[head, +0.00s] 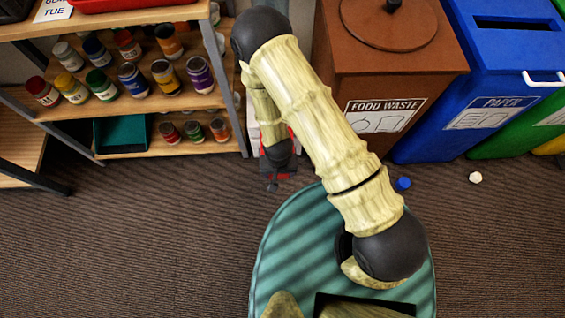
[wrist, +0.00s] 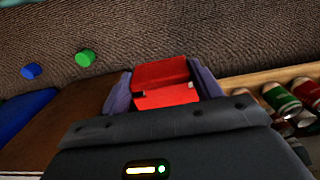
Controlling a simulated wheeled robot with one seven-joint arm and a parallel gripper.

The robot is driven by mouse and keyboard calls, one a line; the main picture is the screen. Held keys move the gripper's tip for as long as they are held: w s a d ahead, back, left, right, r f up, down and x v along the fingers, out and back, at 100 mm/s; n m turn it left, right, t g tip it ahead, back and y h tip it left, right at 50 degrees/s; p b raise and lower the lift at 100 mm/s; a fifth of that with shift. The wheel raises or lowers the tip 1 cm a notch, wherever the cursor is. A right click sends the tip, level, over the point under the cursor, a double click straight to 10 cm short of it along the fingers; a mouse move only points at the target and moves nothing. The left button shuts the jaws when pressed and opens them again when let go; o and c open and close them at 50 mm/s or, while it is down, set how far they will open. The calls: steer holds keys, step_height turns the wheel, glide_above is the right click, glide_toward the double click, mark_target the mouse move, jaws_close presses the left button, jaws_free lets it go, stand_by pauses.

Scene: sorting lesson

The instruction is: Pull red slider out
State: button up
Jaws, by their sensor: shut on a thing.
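My gripper (head: 272,182) is low near the floor in the head view, between the paint shelf and the brown bin, partly hidden by my arm. In the wrist view, my gripper (wrist: 163,80) has its two purplish fingers on either side of a red block-like piece, which I take to be the red slider (wrist: 163,72). The jaws are shut on it. The piece has a lighter red front face and a dark gap across it. What the slider sits in is hidden.
A shelf (head: 150,148) with several paint jars stands at left. A brown food waste bin (head: 385,75) and a blue paper bin (head: 490,75) stand at right. A blue cap (head: 403,183) and a white cap (head: 475,177) lie on the carpet. The front carpet is clear.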

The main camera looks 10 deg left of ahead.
steer(key=shift+a, duration=0.1)
steer(key=o, duration=1.4)
step_height(320, 180, up, 18)
steer(key=p, duration=0.6)
steer(key=shift+f, duration=0.25)
